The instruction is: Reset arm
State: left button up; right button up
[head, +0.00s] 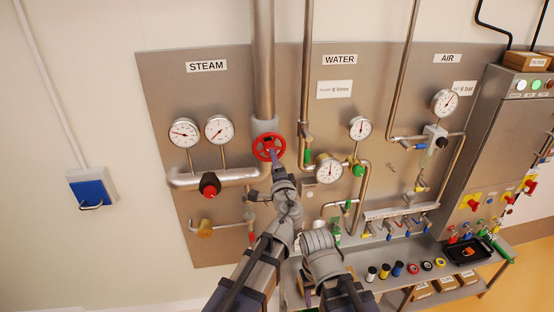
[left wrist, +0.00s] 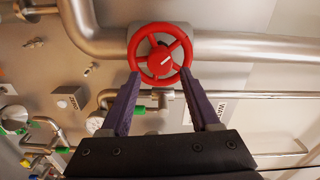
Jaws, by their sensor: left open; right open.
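The red steam handwheel (head: 268,147) sits on the vertical steam pipe, and it also shows in the left wrist view (left wrist: 160,55). My left gripper (head: 272,154) is raised to the lower part of the wheel. In the left wrist view its dark purple fingers (left wrist: 160,76) are spread apart, with their tips at the left and right of the wheel's lower rim. I cannot tell whether they touch it. My right arm is folded low in the middle of the head view. Its gripper (head: 308,291) shows only in part and seems empty.
The wall panel (head: 165,95) carries STEAM, WATER and AIR pipework with several gauges and valves. A shelf (head: 400,285) with coloured spools and a black tray (head: 465,252) is at the lower right, beside a grey cabinet (head: 500,130). The wall left of the panel is mostly clear.

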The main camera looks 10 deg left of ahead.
pick_arm(q)
jog(key=s+a+f+n+g+y, duration=0.1)
jog(key=s+a+f+n+g, duration=1)
jog(key=s+a+f, duration=0.4)
jog(key=s+d+f+n+g+h, duration=0.3)
jog(key=s+d+f+g+h, duration=0.3)
jog(key=s+d+f, duration=0.3)
jog(key=s+d+f+m+b, duration=0.2)
jog(key=s+d+f+b, duration=0.1)
jog(key=d+f+b, duration=0.2)
jog(key=s+d+f+m+y+b, duration=0.1)
jog(key=s+d+f+m+b, duration=0.1)
jog(key=f+b, duration=0.7)
jog(key=s+d+b, duration=0.1)
jog(key=d+b, duration=0.1)
jog(key=shift+d+g, duration=0.3)
jog(key=shift+d, duration=0.1)
pick_arm(e)
notch_tip(320, 180, down, 16)
jog(key=d, duration=0.1)
jog(key=shift+s, duration=0.3)
